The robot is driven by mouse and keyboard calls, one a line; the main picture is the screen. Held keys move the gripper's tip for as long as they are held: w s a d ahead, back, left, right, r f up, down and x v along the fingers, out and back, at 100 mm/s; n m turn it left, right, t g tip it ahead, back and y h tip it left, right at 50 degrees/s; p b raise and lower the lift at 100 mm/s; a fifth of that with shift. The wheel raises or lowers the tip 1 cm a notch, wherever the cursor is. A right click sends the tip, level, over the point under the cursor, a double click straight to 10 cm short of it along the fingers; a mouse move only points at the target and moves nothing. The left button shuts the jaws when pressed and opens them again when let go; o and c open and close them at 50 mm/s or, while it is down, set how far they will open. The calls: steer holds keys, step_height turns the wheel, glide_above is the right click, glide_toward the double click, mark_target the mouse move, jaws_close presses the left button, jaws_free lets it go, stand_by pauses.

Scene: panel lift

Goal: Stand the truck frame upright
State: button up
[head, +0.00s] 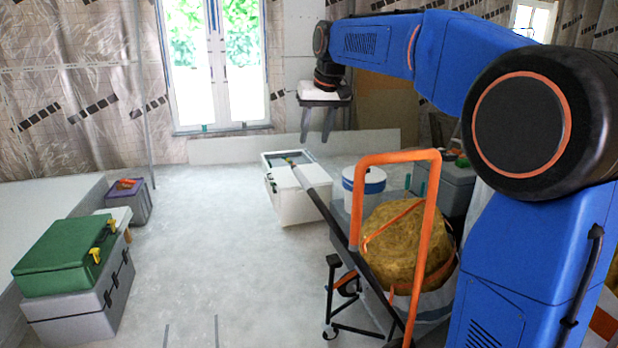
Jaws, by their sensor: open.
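An orange hoop (433,215) stands in the lower right middle. A long dark bar (375,287) slants from low beside it up and left, past a white box. A black frame with castors (334,300) stands low beside the hoop. I cannot tell which of these bars make up the truck frame, or how they join; my arm may hide part of it. My gripper (318,137) hangs below the dark wrist near the window, fingers down, open and empty. It appears well above and behind the hoop, apart from it.
A strapped yellow-brown bale (398,240) sits behind the hoop. A white box (300,198) and a white bucket (364,188) stand beyond. A green case (68,254) on a grey case (85,305) is at left. The floor (215,240) between is clear.

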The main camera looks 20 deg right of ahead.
mark_target(304, 177)
steer(key=x, duration=1.7)
steer(key=shift+w+f, duration=0.1)
steer(key=shift+w, duration=0.4)
jaws_close()
